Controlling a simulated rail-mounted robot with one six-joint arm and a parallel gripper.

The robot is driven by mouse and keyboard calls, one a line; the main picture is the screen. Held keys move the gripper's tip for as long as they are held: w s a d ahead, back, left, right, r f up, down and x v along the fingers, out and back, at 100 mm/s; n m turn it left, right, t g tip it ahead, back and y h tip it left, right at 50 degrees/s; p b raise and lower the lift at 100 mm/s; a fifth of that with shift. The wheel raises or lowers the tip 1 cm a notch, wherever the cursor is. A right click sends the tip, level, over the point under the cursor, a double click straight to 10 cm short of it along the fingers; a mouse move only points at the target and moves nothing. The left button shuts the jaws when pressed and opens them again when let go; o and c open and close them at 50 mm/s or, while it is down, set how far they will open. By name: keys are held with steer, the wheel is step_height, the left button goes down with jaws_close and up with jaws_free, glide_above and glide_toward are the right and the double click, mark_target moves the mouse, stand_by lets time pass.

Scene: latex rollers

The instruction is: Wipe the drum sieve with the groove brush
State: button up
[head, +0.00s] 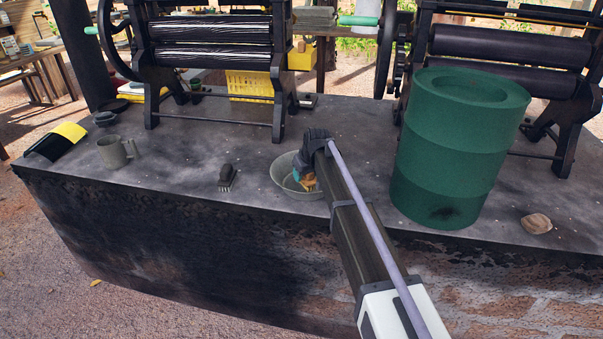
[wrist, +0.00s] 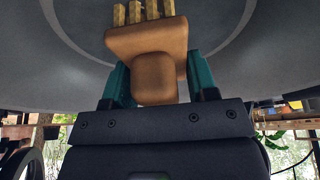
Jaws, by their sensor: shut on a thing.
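The drum sieve (head: 283,181) appears as a shallow round grey-green pan on the dark bench top, near its front edge. My gripper (head: 304,174) reaches down into it from above at its right side. The teal fingers are shut on the groove brush (wrist: 155,77), a brown wooden block with several yellow bristle tufts. The brush (head: 310,185) also shows inside the pan in the head view. In the wrist view the tufts point at the grey pan surface (wrist: 225,40); I cannot tell whether they touch it. My arm hides the pan's right side.
A black-handled brush (head: 227,178) lies left of the pan, with a grey mug (head: 113,152) farther left. A large green drum (head: 450,150) stands close on the right, with a brown lump (head: 536,223) beyond it. Roller machines (head: 210,55) stand behind. Bench between mug and pan is mostly clear.

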steer(key=shift+s+d, duration=0.2)
steer(key=shift+d, duration=0.8)
steer(key=shift+r, duration=0.1)
steer(key=shift+w+a, duration=0.15)
steer(key=shift+a, duration=0.75)
steer(key=shift+w+a, duration=0.15)
steer(key=shift+a, duration=0.75)
step_height(320, 180, up, 6)
steer(key=p, duration=0.6)
